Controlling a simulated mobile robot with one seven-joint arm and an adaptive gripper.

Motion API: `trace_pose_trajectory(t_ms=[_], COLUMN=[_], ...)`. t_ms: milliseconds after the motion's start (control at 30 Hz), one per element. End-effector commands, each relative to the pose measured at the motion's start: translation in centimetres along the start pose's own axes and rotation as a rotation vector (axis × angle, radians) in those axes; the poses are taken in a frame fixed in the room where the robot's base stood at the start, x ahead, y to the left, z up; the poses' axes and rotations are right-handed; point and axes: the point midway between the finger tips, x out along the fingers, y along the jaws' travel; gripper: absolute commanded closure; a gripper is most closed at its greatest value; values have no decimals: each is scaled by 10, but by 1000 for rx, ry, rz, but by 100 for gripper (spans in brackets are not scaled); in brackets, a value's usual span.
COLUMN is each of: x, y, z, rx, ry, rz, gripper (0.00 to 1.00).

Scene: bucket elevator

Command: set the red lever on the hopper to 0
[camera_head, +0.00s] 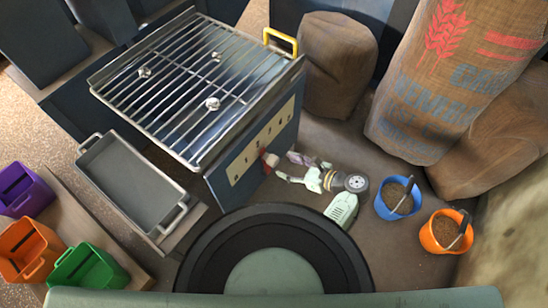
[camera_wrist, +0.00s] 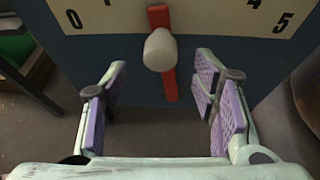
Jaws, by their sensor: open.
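The hopper (camera_head: 228,178) is a dark blue box with a metal grate on top. Its front bears a cream scale plate (camera_head: 245,160), which also shows in the wrist view (camera_wrist: 105,18) with 0 at the left and 4 and 5 at the right. The red lever (camera_wrist: 169,85) has a pale knob (camera_wrist: 159,50) and stands near the middle of the scale, between 1 and 4. In the head view the lever (camera_head: 270,160) is small. My gripper (camera_wrist: 160,85) is open, with its purple-padded fingers either side of the knob's line, apparently not touching it.
A grey tray (camera_head: 120,180) is left of the hopper. Purple (camera_head: 22,190), orange (camera_head: 28,250) and green (camera_head: 88,270) bins stand at lower left. Blue (camera_head: 397,200) and orange (camera_head: 445,232) buckets of grain stand at right, near sacks (camera_head: 440,90). A yellow handle (camera_head: 281,40) tops the hopper's far corner.

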Motion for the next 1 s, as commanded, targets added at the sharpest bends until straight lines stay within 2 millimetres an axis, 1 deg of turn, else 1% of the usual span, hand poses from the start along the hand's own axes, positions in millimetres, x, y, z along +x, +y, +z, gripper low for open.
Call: trace_pose_trajectory(t_ms=[33, 200, 300, 400, 533, 767, 1000], x=[11, 42, 55, 63, 68, 68, 68], y=[1, 1, 0, 0, -1, -1, -1], z=[1, 1, 1, 1, 0, 0, 0], rx=[-1, -2, -3, -3, -3, -3, -3], ry=[0, 1, 0, 1, 1, 1, 1], rz=[4, 3, 2, 1, -1, -1, -1], gripper=[46, 46, 46, 46, 46, 46, 62])
